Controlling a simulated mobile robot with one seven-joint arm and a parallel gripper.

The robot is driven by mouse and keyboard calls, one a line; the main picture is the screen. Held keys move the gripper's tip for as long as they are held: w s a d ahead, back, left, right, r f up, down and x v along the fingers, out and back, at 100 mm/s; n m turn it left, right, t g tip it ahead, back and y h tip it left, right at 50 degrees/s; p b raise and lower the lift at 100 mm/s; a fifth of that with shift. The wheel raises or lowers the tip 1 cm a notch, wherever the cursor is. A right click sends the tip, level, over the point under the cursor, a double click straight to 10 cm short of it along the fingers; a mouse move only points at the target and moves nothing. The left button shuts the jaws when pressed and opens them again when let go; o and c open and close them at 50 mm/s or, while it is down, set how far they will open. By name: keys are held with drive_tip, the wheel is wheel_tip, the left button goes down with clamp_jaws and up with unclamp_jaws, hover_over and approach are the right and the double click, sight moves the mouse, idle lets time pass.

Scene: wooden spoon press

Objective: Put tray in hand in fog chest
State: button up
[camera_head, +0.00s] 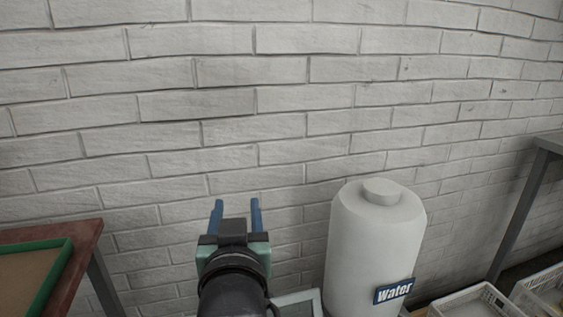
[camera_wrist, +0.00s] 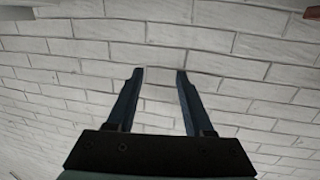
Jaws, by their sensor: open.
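My gripper (camera_head: 237,205) is raised in front of the white brick wall, with its two blue fingers apart and pointing toward the wall. In the wrist view my gripper (camera_wrist: 159,75) is open, with nothing between the fingers but wall behind them. A green-rimmed tray or board (camera_head: 62,272) with a tan inside lies on a reddish-brown table at the left, well apart from my gripper. I cannot tell whether it is the task's tray. I see nothing that I can clearly name as the fog chest. A pale box-like thing (camera_head: 301,301) is partly hidden low behind my arm.
A white water tank (camera_head: 375,240) labelled "water" stands close to the right of my gripper. The reddish-brown table (camera_head: 85,240) is at the left. White crates (camera_head: 475,301) and a grey metal-legged table (camera_head: 521,213) are at the right. The wall (camera_head: 220,105) closes off the space ahead.

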drive_tip(key=s+d+r+t, duration=0.2)
drive_tip(key=s+r, duration=0.3)
drive_tip(key=r, duration=0.4)
drive_tip(key=s+d+r+t+h, duration=0.1)
drive_tip(key=s+d+r+t, duration=0.1)
drive_tip(key=s+r+t, duration=0.3)
drive_tip(key=s+d+r+m+t+h, duration=0.1)
drive_tip(key=s+r, duration=0.5)
drive_tip(key=r, duration=0.7)
drive_tip(key=shift+s+d+t, duration=0.15)
drive_tip(key=shift+d+t, duration=0.7)
drive_tip(key=shift+t, duration=0.35)
drive_tip(key=shift+r, duration=0.1)
